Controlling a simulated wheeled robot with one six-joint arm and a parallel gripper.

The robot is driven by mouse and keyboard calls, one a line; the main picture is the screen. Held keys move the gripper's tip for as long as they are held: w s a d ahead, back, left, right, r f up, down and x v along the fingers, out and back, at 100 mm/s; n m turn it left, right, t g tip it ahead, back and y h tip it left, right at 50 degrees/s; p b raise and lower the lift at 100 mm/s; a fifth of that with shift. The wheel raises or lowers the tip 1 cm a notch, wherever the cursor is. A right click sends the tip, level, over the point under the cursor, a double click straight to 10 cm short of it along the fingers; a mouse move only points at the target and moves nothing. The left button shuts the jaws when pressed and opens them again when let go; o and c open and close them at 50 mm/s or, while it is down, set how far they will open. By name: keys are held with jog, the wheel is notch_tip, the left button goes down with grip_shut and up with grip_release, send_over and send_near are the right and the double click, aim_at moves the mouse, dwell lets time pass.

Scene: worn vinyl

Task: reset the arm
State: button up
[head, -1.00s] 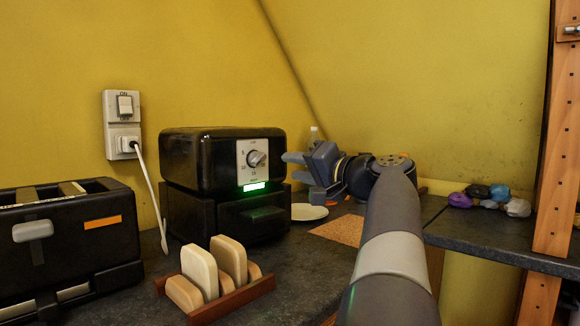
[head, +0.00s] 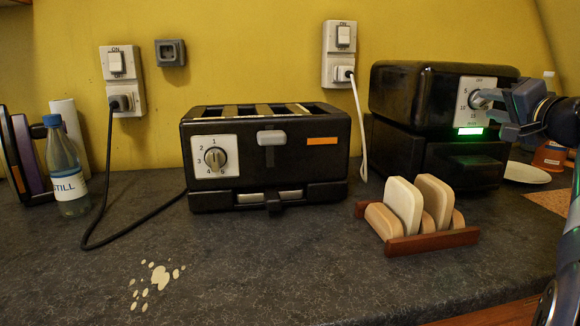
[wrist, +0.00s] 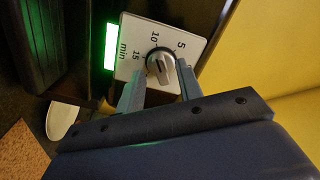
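My gripper (head: 488,112) is at the right of the head view, in front of the dial of a black box-shaped appliance (head: 425,95). In the wrist view my gripper (wrist: 160,86) is open, with one finger on each side of the grey dial knob (wrist: 160,66). A gap shows between each finger and the knob, and nothing is held. I cannot tell how far the fingertips are from the panel. The dial panel (wrist: 150,50) carries minute numbers, with a lit green display (wrist: 110,47) beside it. My arm is cut off at the right edge of the head view.
A black toaster (head: 265,160) stands left of the appliance. A bottle (head: 65,170) is at the left. A white plate (head: 525,173) lies right of the appliance. The front left counter is clear except for pale spots (head: 158,280).

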jog(key=shift+w, duration=0.65)
jog(key=shift+s, duration=0.1)
